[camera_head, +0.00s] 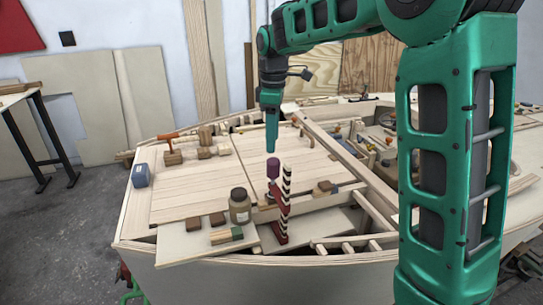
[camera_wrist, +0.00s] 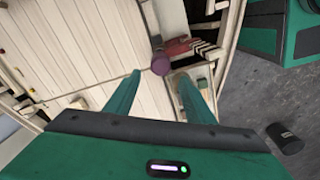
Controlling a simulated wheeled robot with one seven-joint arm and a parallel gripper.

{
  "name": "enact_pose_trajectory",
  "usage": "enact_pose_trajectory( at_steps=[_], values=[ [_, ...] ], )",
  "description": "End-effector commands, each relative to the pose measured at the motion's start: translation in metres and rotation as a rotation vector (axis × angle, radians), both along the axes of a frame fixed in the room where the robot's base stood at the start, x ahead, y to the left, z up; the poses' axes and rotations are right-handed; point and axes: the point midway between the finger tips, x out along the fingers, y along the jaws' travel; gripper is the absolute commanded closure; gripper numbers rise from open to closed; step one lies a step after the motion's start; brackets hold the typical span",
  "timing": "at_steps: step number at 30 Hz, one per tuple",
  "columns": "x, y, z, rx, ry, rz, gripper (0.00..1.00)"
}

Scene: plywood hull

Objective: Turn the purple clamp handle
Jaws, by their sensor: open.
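The purple clamp handle (camera_head: 273,168) stands upright on top of a red clamp (camera_head: 281,215) with a black-and-white striped bar, at the near edge of the wooden hull. In the wrist view the purple handle (camera_wrist: 160,63) shows ahead of the fingers, in the gap between their tips, with the red clamp (camera_wrist: 178,47) beyond it. My gripper (camera_head: 271,148) points down just above the handle in the head view. In the wrist view my gripper (camera_wrist: 158,74) has its two green fingers spread apart, with nothing between them. I see no contact with the handle.
A brown-lidded jar (camera_head: 240,206) stands left of the clamp. A blue box (camera_head: 141,175) and an orange clamp (camera_head: 170,145) are farther left. The planked deck (camera_head: 195,180) between is mostly clear.

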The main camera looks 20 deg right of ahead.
Motion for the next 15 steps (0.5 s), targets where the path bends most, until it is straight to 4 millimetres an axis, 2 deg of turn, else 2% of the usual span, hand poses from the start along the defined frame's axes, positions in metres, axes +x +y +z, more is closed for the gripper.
enact_pose_trajectory(
  at_steps=[15],
  values=[
    [-0.0008, -0.0011, 0.0005, 0.023, -0.003, -1.082, 0.51]
  ],
)
